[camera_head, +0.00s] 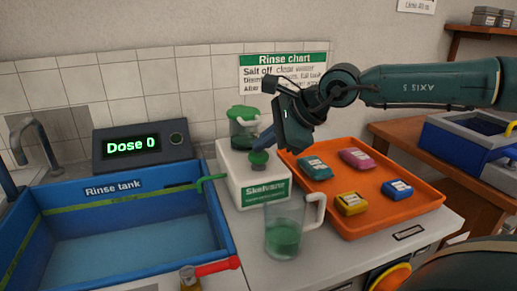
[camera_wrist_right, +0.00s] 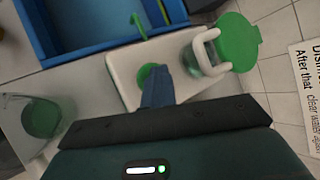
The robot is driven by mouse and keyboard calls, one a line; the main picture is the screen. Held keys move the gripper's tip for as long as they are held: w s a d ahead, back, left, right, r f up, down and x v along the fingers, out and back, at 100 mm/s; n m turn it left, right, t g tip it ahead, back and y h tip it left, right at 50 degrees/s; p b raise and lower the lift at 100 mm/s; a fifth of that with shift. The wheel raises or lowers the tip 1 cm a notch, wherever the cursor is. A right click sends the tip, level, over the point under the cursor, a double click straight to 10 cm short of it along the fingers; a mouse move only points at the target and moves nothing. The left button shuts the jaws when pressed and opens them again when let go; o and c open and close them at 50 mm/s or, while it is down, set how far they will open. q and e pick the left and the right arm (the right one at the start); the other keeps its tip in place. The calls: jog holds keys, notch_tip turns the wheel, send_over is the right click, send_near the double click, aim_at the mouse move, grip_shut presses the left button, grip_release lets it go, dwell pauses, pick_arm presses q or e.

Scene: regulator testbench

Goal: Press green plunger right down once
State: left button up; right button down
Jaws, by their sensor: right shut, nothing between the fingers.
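The green plunger (camera_head: 259,160) stands upright on top of the white Skalvane dosing unit (camera_head: 240,188). It also shows in the wrist view (camera_wrist_right: 146,71), partly hidden by my fingers. My right gripper (camera_head: 266,151) is shut and empty, pointing down at the plunger. Its fingertips (camera_wrist_right: 157,74) are right over or on the plunger; I cannot tell whether they touch. The dose display (camera_head: 132,146) reads "Dose 0". A clear jug (camera_head: 283,237) with green liquid stands in front of the unit. My left gripper is not in view.
A green-lidded container (camera_head: 244,125) stands behind the plunger. The blue rinse tank (camera_head: 130,232) is at left, with a green spout (camera_head: 208,182) by its edge. An orange tray (camera_head: 425,190) with several small colored packs lies at right.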

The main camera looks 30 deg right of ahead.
aim_at(264, 154)
jog(key=shift+f, duration=0.3)
jog(key=shift+r, duration=0.1)
jog(key=shift+r+p, duration=0.85)
jog(key=shift+r, duration=0.6)
notch_tip(264, 154, up, 5)
jog(key=p, duration=0.3)
dwell(0.6)
